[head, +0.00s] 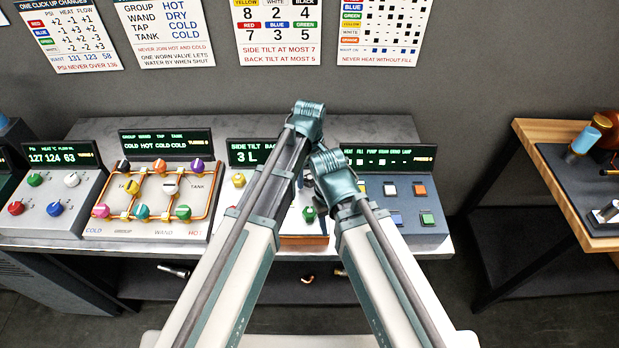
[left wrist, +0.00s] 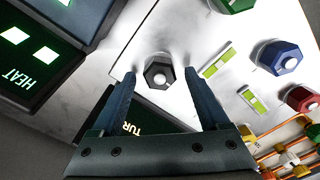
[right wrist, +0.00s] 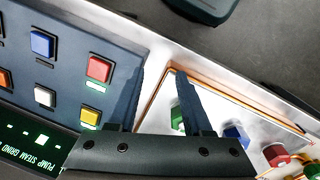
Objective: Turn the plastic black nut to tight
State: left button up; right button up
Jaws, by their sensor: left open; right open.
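The black nut (left wrist: 159,74) is a dark hexagonal knob with a pale round centre, on a white panel (left wrist: 140,45). My left gripper (left wrist: 160,73) is open, with one finger on each side of the nut in the left wrist view; whether they touch it I cannot tell. In the head view my arms hide the nut. My right gripper (right wrist: 159,73) is open and empty, over the edge between the dark button panel (right wrist: 110,35) and the white panel, with a green nut (right wrist: 178,117) close to its finger.
Green (left wrist: 235,4), blue (left wrist: 281,57) and red (left wrist: 301,99) nuts and two level vials (left wrist: 217,60) sit close by on the same panel. A valve panel (head: 150,228) with orange pipes stands to the left. My two arms are close together in the middle.

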pick_arm(q)
grip_shut()
dwell(0.3)
jog(key=m, duration=0.8)
jog(key=shift+m, duration=0.4)
jog(key=m, duration=0.4)
jog(key=shift+d, duration=0.1)
jog(key=m, duration=0.5)
dwell(0.4)
